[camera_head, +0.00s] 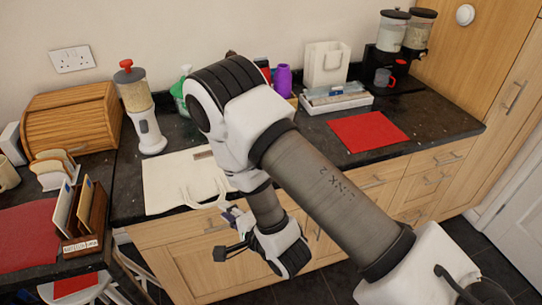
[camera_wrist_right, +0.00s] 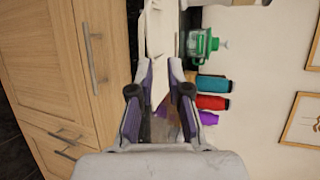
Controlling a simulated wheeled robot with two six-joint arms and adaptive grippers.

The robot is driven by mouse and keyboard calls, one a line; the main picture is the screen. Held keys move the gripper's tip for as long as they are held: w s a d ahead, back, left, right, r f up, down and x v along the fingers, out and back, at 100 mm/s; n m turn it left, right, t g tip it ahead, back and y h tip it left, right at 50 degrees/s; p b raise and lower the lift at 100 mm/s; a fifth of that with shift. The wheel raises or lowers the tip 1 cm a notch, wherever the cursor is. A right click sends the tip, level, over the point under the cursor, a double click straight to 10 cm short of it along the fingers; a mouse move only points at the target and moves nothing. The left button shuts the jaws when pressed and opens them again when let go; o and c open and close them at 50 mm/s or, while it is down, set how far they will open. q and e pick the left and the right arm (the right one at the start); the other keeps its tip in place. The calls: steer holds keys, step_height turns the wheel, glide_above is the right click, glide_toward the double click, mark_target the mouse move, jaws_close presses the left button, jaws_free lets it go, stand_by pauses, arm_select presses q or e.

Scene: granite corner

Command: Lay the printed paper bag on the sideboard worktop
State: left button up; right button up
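A cream paper bag (camera_head: 168,182) lies flat on the dark sideboard worktop (camera_head: 128,192), its handles toward the front edge. A small brownish patch shows near its top right. My right arm crosses in front of its right side and hides part of it. My right gripper (camera_head: 229,234) is in front of the worktop edge, just off the handles, with its fingers apart. In the right wrist view, a pale strip of the bag (camera_wrist_right: 157,35) shows beyond and between the spread fingertips (camera_wrist_right: 162,68); I cannot tell whether they touch it. My left gripper is not in view.
A white dispenser (camera_head: 148,132) and wooden bread box (camera_head: 72,118) stand left of the bag. A second white bag (camera_head: 326,65) stands at the back, behind a tray (camera_head: 337,101). A red mat (camera_head: 367,132) lies right. Cabinet fronts (camera_head: 170,247) are below.

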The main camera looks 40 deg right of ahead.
steer(key=s+d+f+n+g+h, duration=0.1)
steer(key=s+d+f+n+g, duration=0.2)
steer(key=s+f+n+g, duration=0.4)
steer(key=s+d+f+n+g+h, duration=0.1)
steer(key=s+f+n+g, duration=0.6)
steer(key=s, duration=1)
step_height(320, 180, down, 6)
steer(key=d+n, duration=0.1)
steer(key=n, duration=0.2)
steer(key=shift+d, duration=0.4)
